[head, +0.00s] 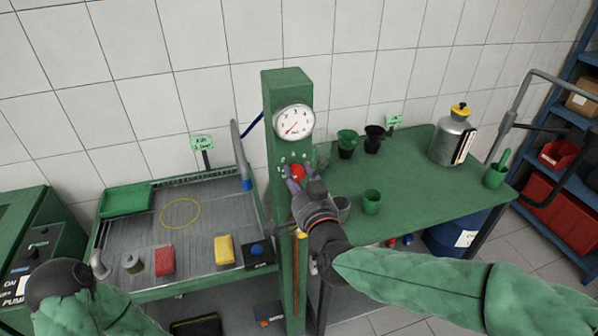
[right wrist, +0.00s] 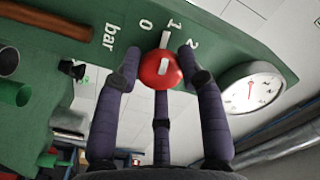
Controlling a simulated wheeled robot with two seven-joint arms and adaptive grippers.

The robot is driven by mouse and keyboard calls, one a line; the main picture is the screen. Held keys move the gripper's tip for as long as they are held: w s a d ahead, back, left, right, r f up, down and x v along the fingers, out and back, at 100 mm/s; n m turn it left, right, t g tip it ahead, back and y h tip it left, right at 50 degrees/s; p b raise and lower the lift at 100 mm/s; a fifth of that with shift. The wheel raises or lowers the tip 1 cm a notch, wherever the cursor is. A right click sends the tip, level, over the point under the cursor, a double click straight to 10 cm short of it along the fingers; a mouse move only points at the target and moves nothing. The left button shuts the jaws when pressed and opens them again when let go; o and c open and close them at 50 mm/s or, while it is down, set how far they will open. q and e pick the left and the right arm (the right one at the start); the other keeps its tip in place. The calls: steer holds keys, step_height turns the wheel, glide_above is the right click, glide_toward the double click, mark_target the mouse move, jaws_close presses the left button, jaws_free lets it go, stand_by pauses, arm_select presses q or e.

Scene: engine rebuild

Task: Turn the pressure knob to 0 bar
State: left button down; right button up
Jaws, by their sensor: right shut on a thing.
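The red pressure knob (head: 298,171) is on the front of the green column, below the round gauge (head: 294,122). My right gripper (head: 296,174) is shut on the knob, and its fingers partly hide it in the head view. In the right wrist view the dark fingers stand around the red knob (right wrist: 160,70). The white pointer mark at the knob's edge is near the "1", between the printed "0" and "2". The red needle of the gauge, also in the right wrist view (right wrist: 252,88), points to the lower left in the head view. No left gripper fingers show.
Left of the column is a metal wash tray (head: 150,235) with red and yellow blocks. To the right, a green table (head: 425,190) carries dark and green cups and a metal can (head: 452,138). A dark part of my left arm shows at lower left.

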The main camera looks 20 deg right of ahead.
steer(key=n+p, duration=0.1)
steer(key=n, duration=0.2)
steer(key=shift+n+p, duration=0.3)
steer(key=shift+f+n+p, duration=0.1)
steer(key=shift+n+p, duration=0.55)
steer(key=shift+n, duration=1.05)
steer(key=o, duration=1.1)
steer(key=shift+o, duration=0.2)
steer(key=shift+s, duration=0.1)
steer(key=s, duration=1.2)
steer(key=shift+d, duration=0.2)
